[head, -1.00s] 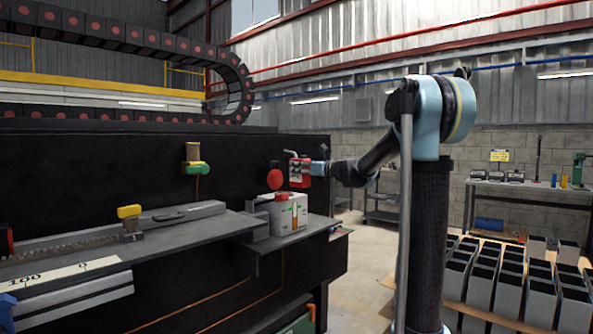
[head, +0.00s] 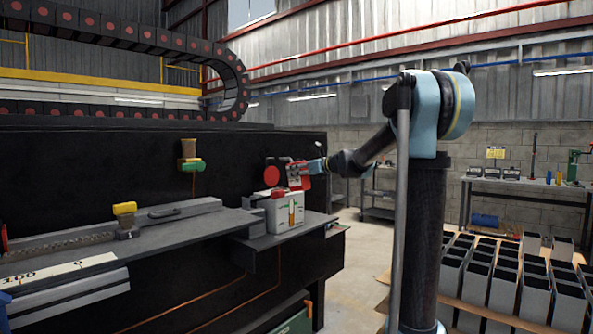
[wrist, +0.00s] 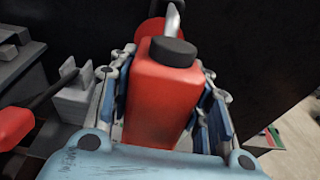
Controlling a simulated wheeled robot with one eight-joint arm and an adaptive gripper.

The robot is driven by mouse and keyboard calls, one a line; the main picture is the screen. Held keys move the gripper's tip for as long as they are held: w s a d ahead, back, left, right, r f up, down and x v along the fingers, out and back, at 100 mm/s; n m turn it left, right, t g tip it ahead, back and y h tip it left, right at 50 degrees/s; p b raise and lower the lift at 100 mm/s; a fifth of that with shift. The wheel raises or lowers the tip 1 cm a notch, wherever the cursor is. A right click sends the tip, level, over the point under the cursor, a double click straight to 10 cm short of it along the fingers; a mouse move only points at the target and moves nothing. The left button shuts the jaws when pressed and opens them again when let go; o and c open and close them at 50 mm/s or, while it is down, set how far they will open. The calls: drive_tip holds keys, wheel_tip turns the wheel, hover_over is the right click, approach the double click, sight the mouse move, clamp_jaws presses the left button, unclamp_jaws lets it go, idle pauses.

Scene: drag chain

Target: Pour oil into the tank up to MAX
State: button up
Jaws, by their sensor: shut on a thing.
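A red oil can (head: 299,176) with a black cap and a pale spout is held between the fingers of my gripper (head: 312,168). In the wrist view the can (wrist: 163,95) fills the middle, with a finger on each side and its spout pointing away. In the head view the can leans and is just above the white tank (head: 286,213). The tank has a sight gauge (head: 292,213) on its front with an orange column and a green mark. Whether the spout meets the tank's opening cannot be told, and no oil stream is visible.
The tank stands on a grey shelf (head: 262,240) on the black machine. A red round cap (head: 271,175) shows behind the can. A yellow-topped block (head: 125,210) and a green-handled valve (head: 193,165) are to the left.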

sight(300, 178)
drive_tip(key=shift+s+d+f+g+h, duration=0.15)
drive_tip(key=shift+f+g+h, duration=0.2)
drive_tip(key=shift+f, duration=0.25)
drive_tip(key=shift+s+d+f+g+h, duration=0.15)
drive_tip(key=shift+f+g+h, duration=0.15)
drive_tip(key=shift+f, duration=0.3)
drive_tip(key=shift+d+f+g+h, duration=0.15)
drive_tip(key=shift+f+g+h, duration=0.6)
drive_tip(key=shift+f+h, duration=0.3)
drive_tip(key=shift+r, duration=0.35)
drive_tip(key=shift+r+g+h, duration=0.3)
drive_tip(key=shift+h, duration=0.1)
idle(1.3)
drive_tip(key=shift+r, duration=0.2)
drive_tip(key=shift+r+g+h, duration=0.3)
drive_tip(key=shift+h, duration=0.2)
drive_tip(key=shift+r, duration=0.25)
idle(2.4)
